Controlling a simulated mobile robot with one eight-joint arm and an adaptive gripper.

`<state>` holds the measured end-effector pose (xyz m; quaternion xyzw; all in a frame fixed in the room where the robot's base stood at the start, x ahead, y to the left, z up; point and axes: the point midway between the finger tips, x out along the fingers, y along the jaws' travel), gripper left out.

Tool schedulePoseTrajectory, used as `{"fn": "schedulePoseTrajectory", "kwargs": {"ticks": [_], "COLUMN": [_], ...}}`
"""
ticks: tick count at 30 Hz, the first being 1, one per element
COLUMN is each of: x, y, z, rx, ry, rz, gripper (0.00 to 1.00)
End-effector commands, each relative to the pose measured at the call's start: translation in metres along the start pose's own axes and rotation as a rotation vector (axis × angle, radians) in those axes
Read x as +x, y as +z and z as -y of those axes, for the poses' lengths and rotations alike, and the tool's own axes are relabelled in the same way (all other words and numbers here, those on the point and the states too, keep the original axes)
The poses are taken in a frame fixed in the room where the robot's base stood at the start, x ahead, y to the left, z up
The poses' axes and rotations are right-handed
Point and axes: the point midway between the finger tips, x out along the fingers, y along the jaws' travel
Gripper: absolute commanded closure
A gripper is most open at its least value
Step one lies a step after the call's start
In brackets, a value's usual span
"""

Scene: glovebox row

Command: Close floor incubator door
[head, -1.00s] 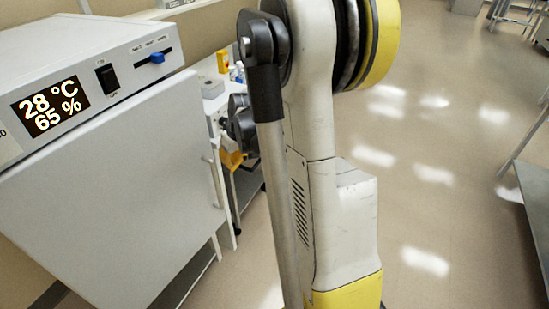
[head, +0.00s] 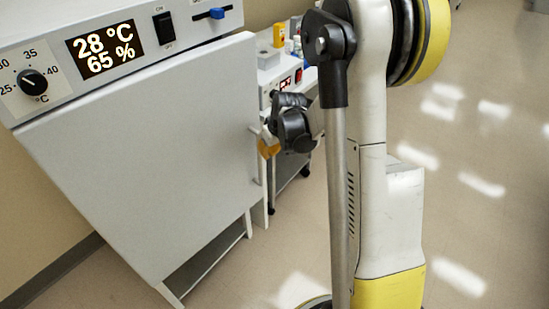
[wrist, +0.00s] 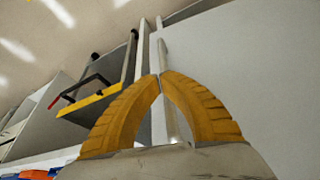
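The floor incubator door (head: 150,150) is a plain pale grey panel below the control panel in the head view. Its slim vertical handle (head: 257,165) is at the right edge. I cannot tell how wide any gap behind the door is. My gripper (head: 268,148) is just beside that edge, near the handle, partly hidden by its own dark joints. In the wrist view, my gripper's ridged yellow fingers (wrist: 161,76) arch together with their tips meeting. A pale vertical bar (wrist: 171,115) shows between and beyond them, beside the door surface (wrist: 255,70). No clear grip on it shows.
The incubator's control panel (head: 120,50) reads 28 °C and 65 %, with a black knob and a blue slider. A wheeled cart (head: 290,165) with small bottles and equipment stands close behind on the right. The floor (head: 480,150) further right is clear.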

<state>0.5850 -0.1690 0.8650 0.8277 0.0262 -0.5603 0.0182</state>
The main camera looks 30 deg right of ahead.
Motion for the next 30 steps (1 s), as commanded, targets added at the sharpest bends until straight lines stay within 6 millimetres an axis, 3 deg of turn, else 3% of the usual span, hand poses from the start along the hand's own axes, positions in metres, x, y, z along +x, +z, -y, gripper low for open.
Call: {"fn": "schedulePoseTrajectory", "kwargs": {"ticks": [5, 17, 24, 30], "x": [0.004, 0.005, 0.022, 0.027], "y": [-0.011, -0.016, -0.057, -0.072], "z": [0.0, 0.0, 0.003, 0.004], "rx": [0.001, -0.005, -0.081, -0.11], "ry": [0.0, -0.002, -0.034, -0.045], "rz": [0.0, 0.0, 0.0, -0.003], "gripper": [1.0, 1.0, 1.0, 1.0]}}
